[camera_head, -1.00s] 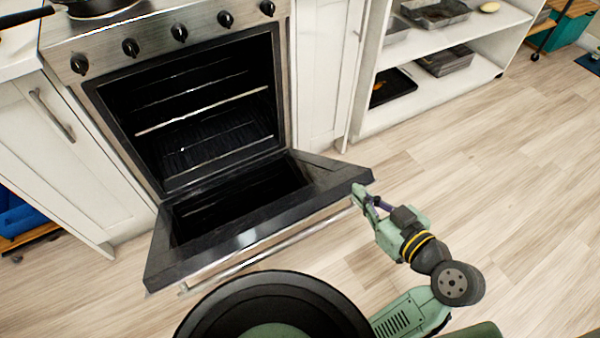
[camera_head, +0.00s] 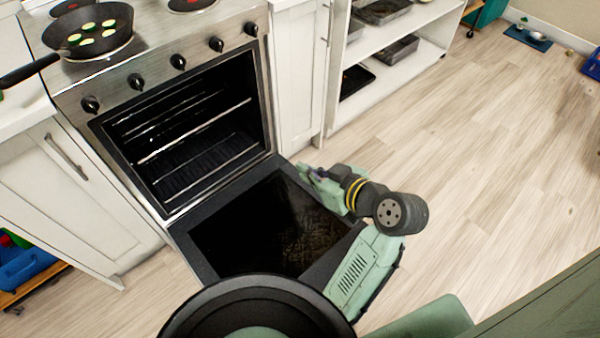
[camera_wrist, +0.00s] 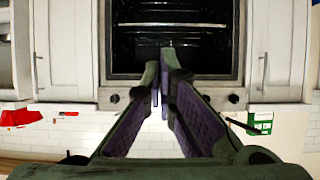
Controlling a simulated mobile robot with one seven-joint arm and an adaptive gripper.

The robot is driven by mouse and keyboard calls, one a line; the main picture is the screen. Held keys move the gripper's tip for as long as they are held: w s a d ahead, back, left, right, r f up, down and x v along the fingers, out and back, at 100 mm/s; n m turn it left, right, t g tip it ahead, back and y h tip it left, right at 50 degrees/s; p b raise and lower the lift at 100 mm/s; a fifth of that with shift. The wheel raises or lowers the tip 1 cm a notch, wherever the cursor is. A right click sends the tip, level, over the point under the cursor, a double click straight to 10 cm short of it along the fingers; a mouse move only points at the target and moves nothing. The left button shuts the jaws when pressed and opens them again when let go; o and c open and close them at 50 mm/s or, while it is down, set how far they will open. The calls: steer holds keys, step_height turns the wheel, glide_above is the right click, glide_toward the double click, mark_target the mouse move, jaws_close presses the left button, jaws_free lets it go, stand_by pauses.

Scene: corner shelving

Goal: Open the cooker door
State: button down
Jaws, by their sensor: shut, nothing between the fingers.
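The cooker (camera_head: 150,88) stands at the upper left in the head view, with its dark oven cavity and wire racks showing. The cooker door (camera_head: 183,238) is folded far down in front of the cavity, its dark inner face upward. My own body hides its front edge and handle. My gripper (camera_head: 306,172) is over the door's right side near the hinge end; whether it touches the door cannot be told. In the wrist view my gripper (camera_wrist: 165,78) is shut and empty, its fingertips pointing toward the oven opening (camera_wrist: 190,40).
A pan (camera_head: 88,30) with food slices sits on the hob, its handle sticking out left. White cabinets (camera_head: 75,190) flank the cooker. An open shelf (camera_head: 395,75) with trays stands to the right. The wooden floor (camera_head: 490,160) at right is clear.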

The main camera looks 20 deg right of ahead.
steer(key=p+x, duration=0.2)
steer(key=x, duration=0.7)
steer(key=shift+s+d+f+p, duration=0.2)
steer(key=shift+s+d+f, duration=0.1)
steer(key=shift+s+f, duration=0.45)
steer(key=shift+s+d+f+p, duration=0.2)
steer(key=shift+s+d+f, duration=0.05)
steer(key=shift+s+f, duration=0.4)
steer(key=shift+s, duration=0.1)
